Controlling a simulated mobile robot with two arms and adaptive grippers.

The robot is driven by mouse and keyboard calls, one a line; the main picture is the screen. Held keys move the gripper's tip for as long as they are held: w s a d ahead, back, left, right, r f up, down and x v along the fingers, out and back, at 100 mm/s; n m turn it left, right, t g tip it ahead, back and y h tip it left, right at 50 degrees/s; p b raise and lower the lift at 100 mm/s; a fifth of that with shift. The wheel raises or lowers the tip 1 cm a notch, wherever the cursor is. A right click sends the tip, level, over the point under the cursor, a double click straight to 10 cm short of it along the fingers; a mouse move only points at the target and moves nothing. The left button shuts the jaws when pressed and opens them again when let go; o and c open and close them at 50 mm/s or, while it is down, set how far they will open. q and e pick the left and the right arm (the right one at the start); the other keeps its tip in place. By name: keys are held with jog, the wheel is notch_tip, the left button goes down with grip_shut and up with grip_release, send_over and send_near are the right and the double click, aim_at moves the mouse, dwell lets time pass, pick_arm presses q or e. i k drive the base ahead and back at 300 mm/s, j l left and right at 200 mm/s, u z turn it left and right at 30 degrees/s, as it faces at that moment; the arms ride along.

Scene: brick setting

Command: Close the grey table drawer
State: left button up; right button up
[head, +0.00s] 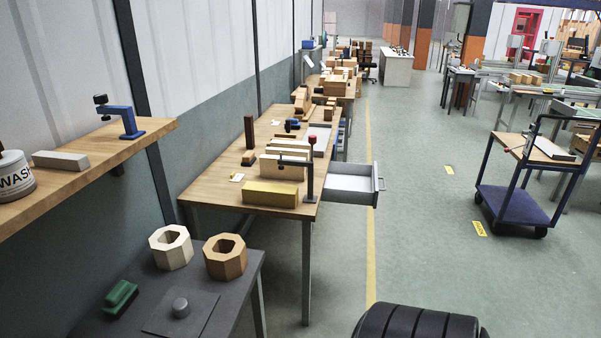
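The grey drawer (352,190) sticks out to the right from under the wooden table (220,188) in the head view. It is pulled well open, and its front with a handle (380,184) faces right, over the floor. The inside that shows looks empty. Neither of my grippers is in view, so their state and distance from the drawer do not show.
The tabletop holds a yellow block (270,195) and several wooden pieces. A dark bench (130,325) with two octagonal rings stands at the front left. A blue cart (520,205) stands at the right. The floor right of the drawer is clear. A black ribbed object (418,322) is at the bottom.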

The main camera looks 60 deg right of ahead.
aim_at(358, 184)
jog(key=l+z, duration=0.1)
jog(key=z, duration=0.3)
jog(key=k+l+z, duration=0.1)
jog(key=z, duration=0.35)
jog(key=l+z, duration=0.2)
jog(key=z, duration=0.2)
jog(key=l+z, duration=0.2)
jog(key=l, duration=0.3)
jog(key=l+z, duration=0.2)
jog(key=l, duration=0.25)
jog(key=i+l+z, duration=0.25)
jog(key=l, duration=0.25)
jog(key=i+l, duration=0.2)
jog(key=l, duration=0.15)
jog(key=i+j, duration=0.25)
jog(key=i, duration=0.15)
jog(key=i+j, duration=0.25)
jog(key=i, duration=0.15)
jog(key=i+j, duration=0.25)
jog(key=i, duration=0.15)
